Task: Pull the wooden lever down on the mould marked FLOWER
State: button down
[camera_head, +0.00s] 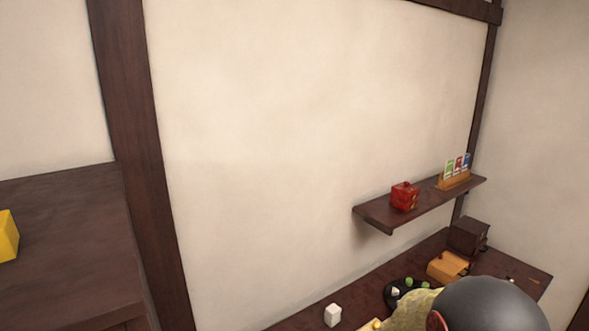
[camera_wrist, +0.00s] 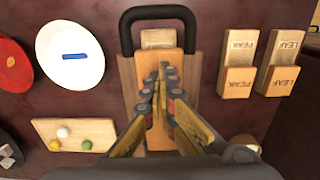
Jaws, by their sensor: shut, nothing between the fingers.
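In the wrist view a light wooden board (camera_wrist: 127,80) lies under my gripper, with a smaller orange-brown wooden piece (camera_wrist: 143,68) on it and a black loop handle (camera_wrist: 157,12) at its top end. I cannot tell which part is the lever. My gripper (camera_wrist: 162,72) is shut and empty, its fingertips over the orange-brown piece; I cannot tell if they touch it. No FLOWER marking is readable. Wooden blocks marked PEAK (camera_wrist: 239,80) and LEAF (camera_wrist: 283,80) stand to the right, their letters upside down. My gripper is not clearly seen in the head view.
Left of the board are a white plate (camera_wrist: 92,48) with a blue bar, a red dish (camera_wrist: 12,66) and a small wooden tray (camera_wrist: 60,126) with coloured balls. In the head view a wall shelf (camera_head: 375,214) with a red box (camera_head: 404,196) overhangs the table.

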jog(key=shift+f, duration=0.5)
dwell(1.2)
notch_tip(320, 180, up, 7)
jog(key=p, duration=0.5)
jog(key=shift+r, duration=0.15)
dwell(0.4)
